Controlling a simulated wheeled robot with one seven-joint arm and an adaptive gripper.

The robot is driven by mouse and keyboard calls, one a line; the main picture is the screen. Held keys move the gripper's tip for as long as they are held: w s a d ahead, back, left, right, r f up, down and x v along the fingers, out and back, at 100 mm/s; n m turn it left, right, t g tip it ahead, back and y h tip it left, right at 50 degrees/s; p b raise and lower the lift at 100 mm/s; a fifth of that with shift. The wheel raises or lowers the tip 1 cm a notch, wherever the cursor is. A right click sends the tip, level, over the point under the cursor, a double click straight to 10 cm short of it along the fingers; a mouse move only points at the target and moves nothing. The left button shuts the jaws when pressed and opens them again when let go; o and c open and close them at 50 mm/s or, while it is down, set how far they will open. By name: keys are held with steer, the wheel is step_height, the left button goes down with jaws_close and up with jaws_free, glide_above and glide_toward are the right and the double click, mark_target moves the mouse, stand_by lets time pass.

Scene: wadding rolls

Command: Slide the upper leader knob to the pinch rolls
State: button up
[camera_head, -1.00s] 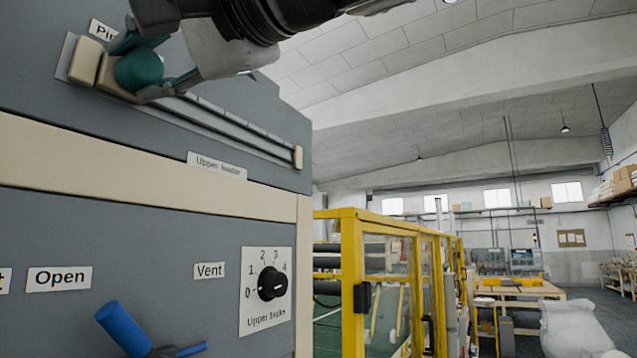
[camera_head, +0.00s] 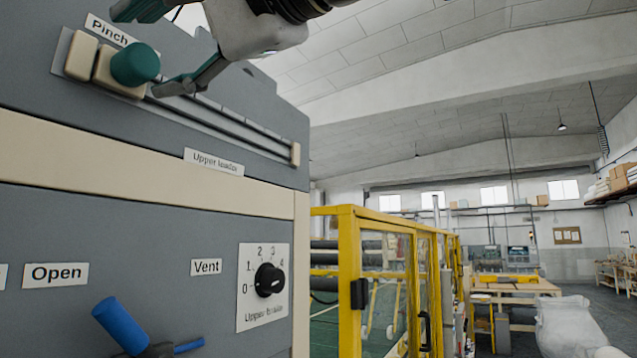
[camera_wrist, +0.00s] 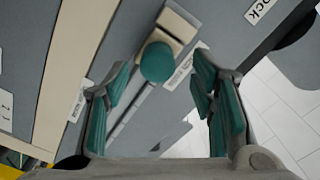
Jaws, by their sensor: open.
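The upper leader knob (camera_head: 135,64) is a green round knob on a cream slider block, at the left, "Pinch" end of its rail (camera_head: 225,124). The block sits against or very close to the cream end stop (camera_head: 81,55). The "Upper leader" label (camera_head: 213,162) is below the rail. My gripper (camera_head: 152,50) is open, with its green-padded fingers above and below-right of the knob and apart from it. In the wrist view the knob (camera_wrist: 158,62) shows ahead, between and beyond the spread fingers (camera_wrist: 160,105), with nothing held.
Below the rail on the grey panel are an "Upper brake" dial (camera_head: 269,280), a "Vent" label (camera_head: 206,267), an "Open" label (camera_head: 55,274) and a blue-handled lever (camera_head: 121,326). A yellow guard frame (camera_head: 350,270) stands right of the panel. Open air lies right of the rail.

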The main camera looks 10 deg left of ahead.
steer(key=v, duration=0.8)
steer(key=shift+d, duration=0.35)
steer(key=shift+s, duration=0.15)
